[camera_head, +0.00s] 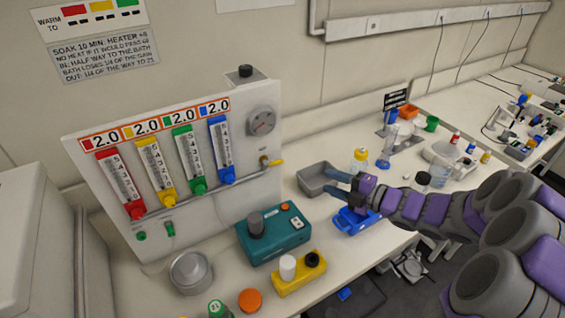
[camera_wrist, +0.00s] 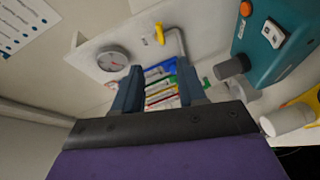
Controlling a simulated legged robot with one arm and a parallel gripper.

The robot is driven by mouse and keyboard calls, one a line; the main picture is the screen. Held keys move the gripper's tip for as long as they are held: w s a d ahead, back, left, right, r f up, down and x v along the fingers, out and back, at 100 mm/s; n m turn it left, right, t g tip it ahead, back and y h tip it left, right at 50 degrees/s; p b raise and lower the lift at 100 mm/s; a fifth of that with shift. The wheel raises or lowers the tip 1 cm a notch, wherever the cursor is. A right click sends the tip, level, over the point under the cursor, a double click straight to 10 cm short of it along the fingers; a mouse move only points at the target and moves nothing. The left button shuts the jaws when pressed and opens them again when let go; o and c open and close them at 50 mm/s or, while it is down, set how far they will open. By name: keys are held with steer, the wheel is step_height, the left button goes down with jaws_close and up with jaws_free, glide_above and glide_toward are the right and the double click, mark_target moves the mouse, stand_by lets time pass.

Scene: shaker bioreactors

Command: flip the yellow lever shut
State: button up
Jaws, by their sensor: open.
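The yellow lever (camera_head: 277,162) sits on a small brass valve at the lower right of the white flowmeter panel (camera_head: 262,185), below the round gauge. In the head view it sticks out to the right. In the wrist view the lever (camera_wrist: 160,34) shows near the top, beside a bent grey pipe. My gripper (camera_head: 332,181) is open and empty, to the right of the lever and apart from it, above the bench by a grey tray. In the wrist view both fingers of my gripper (camera_wrist: 160,76) point toward the panel, with the lever beyond their tips.
The grey tray (camera_head: 318,179) and a blue tray (camera_head: 352,222) lie near my gripper. A yellow-capped bottle (camera_head: 359,160) stands behind it. A teal device (camera_head: 273,235) and a yellow block (camera_head: 300,277) stand before the panel. Air between gripper and lever looks clear.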

mark_target(274, 162)
steer(key=b+x, duration=0.1)
steer(key=x, duration=1.6)
steer(key=shift+a, duration=0.35)
jaws_close()
